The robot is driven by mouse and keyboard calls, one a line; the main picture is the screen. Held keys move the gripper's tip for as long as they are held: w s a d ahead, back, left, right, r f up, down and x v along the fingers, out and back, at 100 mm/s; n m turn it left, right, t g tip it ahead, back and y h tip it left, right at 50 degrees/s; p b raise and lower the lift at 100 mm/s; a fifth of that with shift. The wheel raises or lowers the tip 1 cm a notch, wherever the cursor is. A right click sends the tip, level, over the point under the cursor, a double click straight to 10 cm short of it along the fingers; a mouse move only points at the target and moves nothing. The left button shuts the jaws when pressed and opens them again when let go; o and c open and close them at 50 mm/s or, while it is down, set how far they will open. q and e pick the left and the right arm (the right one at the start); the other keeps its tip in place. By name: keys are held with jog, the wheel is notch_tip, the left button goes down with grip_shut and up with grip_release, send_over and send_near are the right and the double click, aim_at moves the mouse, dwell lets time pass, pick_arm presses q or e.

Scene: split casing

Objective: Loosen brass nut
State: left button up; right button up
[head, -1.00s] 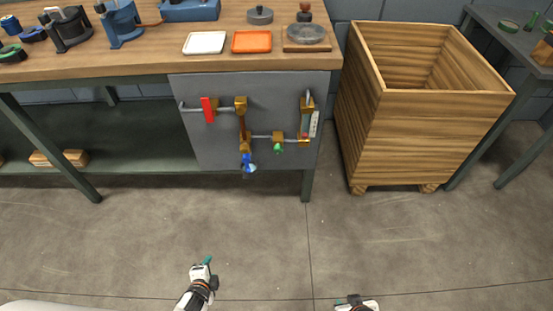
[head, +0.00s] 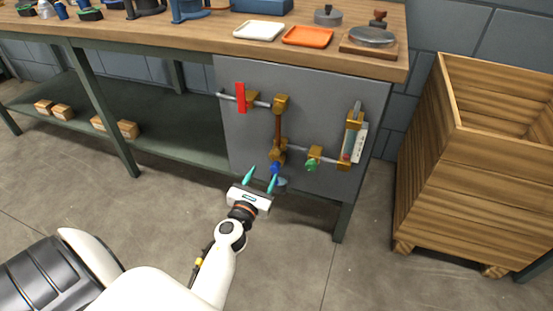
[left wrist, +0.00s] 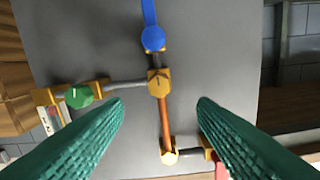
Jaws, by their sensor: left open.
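A grey panel (head: 245,140) under the bench carries pipes with several brass fittings. An upper brass fitting (head: 281,103) and a lower brass fitting (head: 278,156) sit at the ends of a vertical copper pipe (head: 278,128). I cannot tell which brass piece is the nut. In the left wrist view the lower fitting (left wrist: 158,82) lies between the fingers' lines, with the copper pipe (left wrist: 164,120) running down from it. My left gripper (head: 261,178) is open and empty in front of the panel's lower part, near the blue handle (head: 275,168). My right gripper is out of view.
A red handle (head: 241,97) is at the panel's left, a green knob (head: 312,164) and a brass-ended gauge (head: 353,135) at its right. A wooden crate (head: 470,160) stands to the right. The bench top (head: 190,45) overhangs above.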

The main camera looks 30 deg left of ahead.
aim_at(273, 157)
pick_arm(q)
jog(key=x, duration=0.7)
jog(key=shift+w, duration=0.3)
jog(key=shift+w+a, duration=0.15)
jog(key=shift+w, duration=0.35)
jog(key=c, duration=1)
jog(key=shift+o, duration=0.2)
